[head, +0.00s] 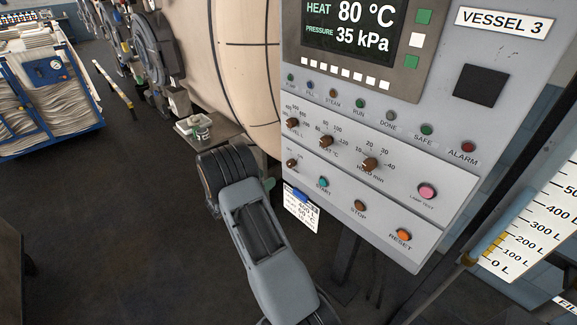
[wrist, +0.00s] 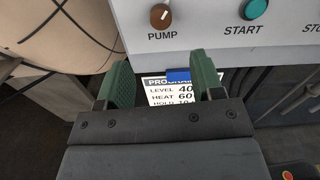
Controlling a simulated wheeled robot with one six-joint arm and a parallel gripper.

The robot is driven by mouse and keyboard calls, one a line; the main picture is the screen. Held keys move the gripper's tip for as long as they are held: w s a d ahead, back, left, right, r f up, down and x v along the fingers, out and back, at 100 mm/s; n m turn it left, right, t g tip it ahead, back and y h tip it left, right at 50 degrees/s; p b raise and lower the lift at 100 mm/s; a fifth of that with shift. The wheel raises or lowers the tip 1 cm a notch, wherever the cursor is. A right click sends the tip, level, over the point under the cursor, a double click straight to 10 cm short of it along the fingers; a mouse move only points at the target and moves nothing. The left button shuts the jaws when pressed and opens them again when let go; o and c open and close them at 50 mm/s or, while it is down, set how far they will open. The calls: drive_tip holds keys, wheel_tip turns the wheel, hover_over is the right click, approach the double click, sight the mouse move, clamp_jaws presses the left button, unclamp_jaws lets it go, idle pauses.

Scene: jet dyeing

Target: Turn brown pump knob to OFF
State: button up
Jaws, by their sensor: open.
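The brown pump knob (head: 291,163) is the small round knob at the left of the lowest row on the grey control panel (head: 408,205). In the wrist view the knob (wrist: 160,16) sits at the top, above the word PUMP, with a small pale mark on its face. No ON or OFF lettering is readable. My gripper (wrist: 162,75) is open and empty, its two green fingers apart, below the knob and not touching it. In the head view my arm hides most of the gripper; a bit of green finger (head: 268,184) shows just left of the panel's lower edge.
A teal START button (head: 323,183) is right of the knob, with larger brown knobs above. A program card (head: 301,208) with a blue clip (wrist: 178,74) hangs at the panel's lower edge, beyond my fingers. A cream vessel (head: 240,60) stands behind. Open floor lies left.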

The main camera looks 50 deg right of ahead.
sight(289, 164)
drive_tip(key=d, duration=0.4)
drive_tip(key=d+p, duration=0.1)
drive_tip(key=d, duration=0.3)
drive_tip(key=s+d+p, duration=0.1)
drive_tip(key=d, duration=0.3)
drive_tip(key=c, duration=0.9)
